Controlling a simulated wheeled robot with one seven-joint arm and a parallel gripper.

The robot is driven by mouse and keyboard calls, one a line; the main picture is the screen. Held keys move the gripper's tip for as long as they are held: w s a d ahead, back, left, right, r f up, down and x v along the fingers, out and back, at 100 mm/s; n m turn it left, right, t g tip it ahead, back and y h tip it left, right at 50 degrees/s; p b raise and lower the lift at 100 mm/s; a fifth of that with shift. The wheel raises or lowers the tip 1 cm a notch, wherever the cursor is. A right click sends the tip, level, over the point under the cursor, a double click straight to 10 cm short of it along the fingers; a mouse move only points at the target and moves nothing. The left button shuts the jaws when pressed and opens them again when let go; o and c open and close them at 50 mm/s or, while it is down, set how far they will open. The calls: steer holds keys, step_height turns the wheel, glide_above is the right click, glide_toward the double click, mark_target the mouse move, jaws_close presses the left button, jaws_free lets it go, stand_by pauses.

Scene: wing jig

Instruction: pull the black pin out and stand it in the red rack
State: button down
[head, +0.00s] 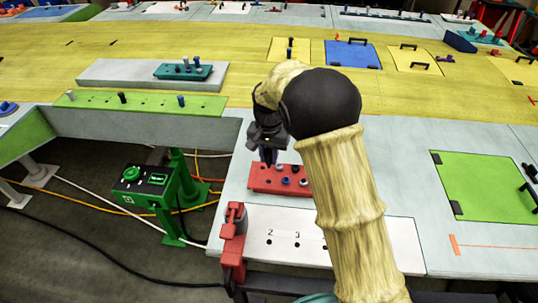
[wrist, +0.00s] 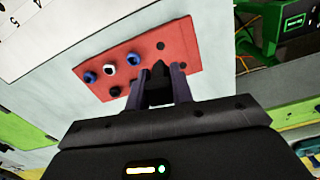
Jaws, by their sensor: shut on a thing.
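The red rack (head: 262,186) lies on the grey table in the head view and fills the upper middle of the wrist view (wrist: 186,48). It holds two blue pins, a white-topped pin (wrist: 109,71) and a dark pin (wrist: 115,91); an open hole shows near its far edge in the wrist view. My gripper (head: 269,160) is at the rack's left end, pointing down. In the wrist view its fingers (wrist: 161,82) are shut on a black pin (wrist: 158,74), whose tapered end points towards the rack. I cannot tell whether its tip touches the rack or a hole.
A white numbered plate (head: 290,222) with holes and a red clamp (head: 234,228) are in front of the rack. A green strip (head: 150,105) with pins lies left, beyond a gap in the table. A green box (head: 147,187) stands in the gap. Grey table beside the rack is clear.

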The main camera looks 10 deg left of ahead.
steer(key=shift+f+b, duration=2.45)
steer(key=shift+f, duration=0.7)
steer(key=shift+f, duration=0.1)
steer(key=shift+f+b, duration=0.6)
steer(key=shift+f, duration=0.7)
steer(key=c, duration=1.1)
jaws_free()
steer(key=shift+c, duration=0.2)
steer(key=shift+r, duration=0.15)
step_height(320, 180, up, 17)
steer(key=b, duration=0.3)
steer(key=shift+r, duration=0.1)
